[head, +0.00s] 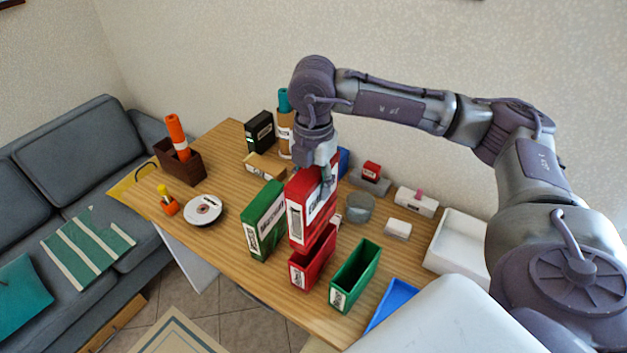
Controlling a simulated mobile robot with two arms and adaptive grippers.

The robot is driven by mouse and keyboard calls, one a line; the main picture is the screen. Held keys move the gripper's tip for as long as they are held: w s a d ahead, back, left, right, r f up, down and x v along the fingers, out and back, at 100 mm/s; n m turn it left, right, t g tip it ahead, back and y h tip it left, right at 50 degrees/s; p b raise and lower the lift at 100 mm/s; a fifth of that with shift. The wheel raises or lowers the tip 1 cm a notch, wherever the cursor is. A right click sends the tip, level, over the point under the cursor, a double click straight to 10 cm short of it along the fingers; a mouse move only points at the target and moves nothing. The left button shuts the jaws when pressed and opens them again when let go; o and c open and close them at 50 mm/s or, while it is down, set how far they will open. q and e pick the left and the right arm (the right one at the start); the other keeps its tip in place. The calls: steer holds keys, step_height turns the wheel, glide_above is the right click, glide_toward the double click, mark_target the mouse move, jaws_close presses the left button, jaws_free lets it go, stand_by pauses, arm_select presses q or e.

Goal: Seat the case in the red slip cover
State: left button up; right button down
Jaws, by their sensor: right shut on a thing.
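A red case (311,208) with white labels hangs upright from my right gripper (327,172), which is shut on its upper part. The red slip cover (313,262) stands open-topped on the wooden table (222,152), directly below the case in the picture. The case's lower end overlaps the slip cover's rear rim in the picture; I cannot tell whether it is inside or just above and behind it. The case hides part of the cover's far side. My left gripper is not in view.
A green case (263,221) stands close at the left, and an empty green slip cover (355,275) at the right. A blue tray (391,304) and a white bin (459,243) are further right.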

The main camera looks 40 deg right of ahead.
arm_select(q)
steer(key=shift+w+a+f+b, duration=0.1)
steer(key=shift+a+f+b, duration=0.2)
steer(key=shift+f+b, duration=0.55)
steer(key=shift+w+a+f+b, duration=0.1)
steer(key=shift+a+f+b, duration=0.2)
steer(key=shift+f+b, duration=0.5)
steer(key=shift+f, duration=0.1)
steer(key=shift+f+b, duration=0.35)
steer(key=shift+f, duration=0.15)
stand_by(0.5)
